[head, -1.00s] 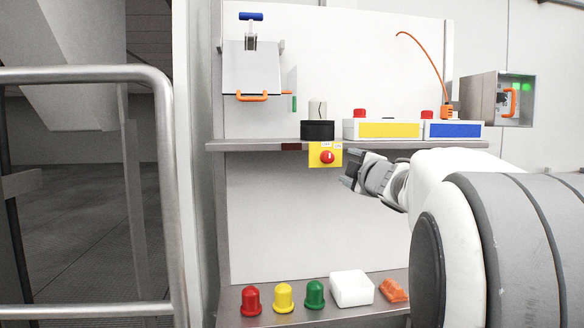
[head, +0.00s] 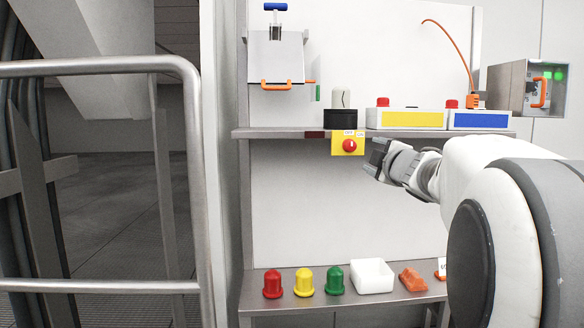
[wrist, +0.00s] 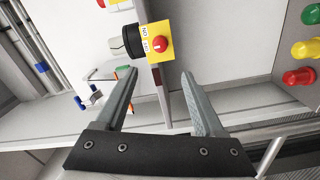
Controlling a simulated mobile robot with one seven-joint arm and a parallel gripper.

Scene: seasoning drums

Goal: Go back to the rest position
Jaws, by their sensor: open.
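My gripper (head: 376,160) is held in the air in front of the upper shelf, just right of the yellow switch box (head: 340,148) with its red knob (head: 349,145). In the wrist view my gripper (wrist: 158,80) has its two fingers spread apart with nothing between them. The yellow box (wrist: 151,42) lies beyond the fingertips there, apart from them. A black round base (head: 340,119) with a pale cylinder (head: 340,98) stands on the shelf above the box.
The upper shelf (head: 280,133) carries a yellow-panelled box (head: 412,118) and a blue-panelled box (head: 481,120). A metal railing (head: 205,200) stands at left.

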